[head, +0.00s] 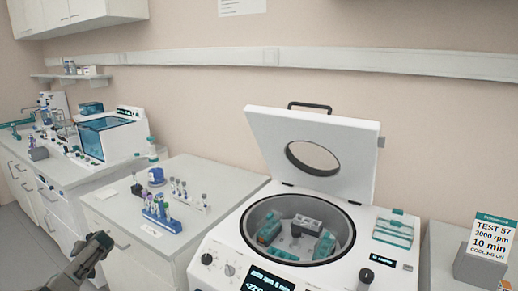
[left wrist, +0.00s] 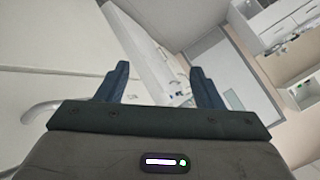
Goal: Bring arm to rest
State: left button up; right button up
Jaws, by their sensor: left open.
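My left gripper (head: 101,241) shows at the lower left of the head view, in front of the bench and apart from everything on it. In the left wrist view my left gripper (left wrist: 159,85) has its two dark fingers spread with nothing between them. My right gripper is in neither view. The white centrifuge (head: 290,240) stands at the right with its lid (head: 320,145) raised. Teal buckets (head: 270,231) sit in its round chamber.
A blue tube rack (head: 162,222) and a white rack with several tubes (head: 190,203) stand on the middle bench (head: 225,180). A white machine with a blue window (head: 110,135) stands at the left. A sign box (head: 483,262) is at the far right.

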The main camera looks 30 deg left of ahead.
pick_arm(q)
jog(key=s+f+m+t, duration=0.2)
jog(key=s+f+m, duration=0.5)
jog(key=s, duration=0.4)
jog(key=s+f+m+t, duration=0.2)
jog(key=s+f+m, duration=0.55)
jog(key=s, duration=0.25)
jog(key=s+d+f+n+g+h, duration=0.15)
jog(key=s+d+f, duration=0.25)
jog(key=d+f, duration=0.9)
jog(key=s+d+f+n+h, duration=0.1)
jog(key=s+d+f+h, duration=0.2)
jog(key=d+f, duration=1)
jog(key=s+d+f+h, duration=0.1)
jog(key=d+f, duration=0.2)
jog(key=d, duration=1)
jog(key=s+d+f+n+h, duration=0.1)
jog(key=d+f+h, duration=0.1)
jog(key=d, duration=1.1)
jog(key=s+d+f+h, duration=0.1)
jog(key=d+f, duration=0.3)
jog(key=d, duration=0.9)
jog(key=shift+s+d+f+n+h+b, duration=0.15)
jog(key=shift+s+f+n+h+b, duration=0.15)
jog(key=shift+n+h+b, duration=0.15)
jog(key=shift+g, duration=0.25)
